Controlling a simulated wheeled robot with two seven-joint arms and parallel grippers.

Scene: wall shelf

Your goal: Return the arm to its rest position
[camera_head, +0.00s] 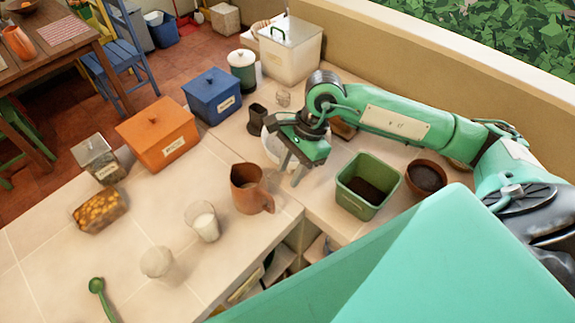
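My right arm (400,128) is green and reaches in from the right over the tiled counter. My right gripper (292,172) points down at the middle of the counter, just right of a brown mug (249,188). Its two fingers are apart and nothing shows between them. A pale round object (272,148) is partly hidden behind the gripper. My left gripper is not in view.
A green square pot (357,202) and a brown round pot (426,177), both with dark contents, stand below my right arm. A glass of white liquid (204,222), an orange box (158,135) and a blue box (212,95) stand to the left. A wall (440,60) runs behind.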

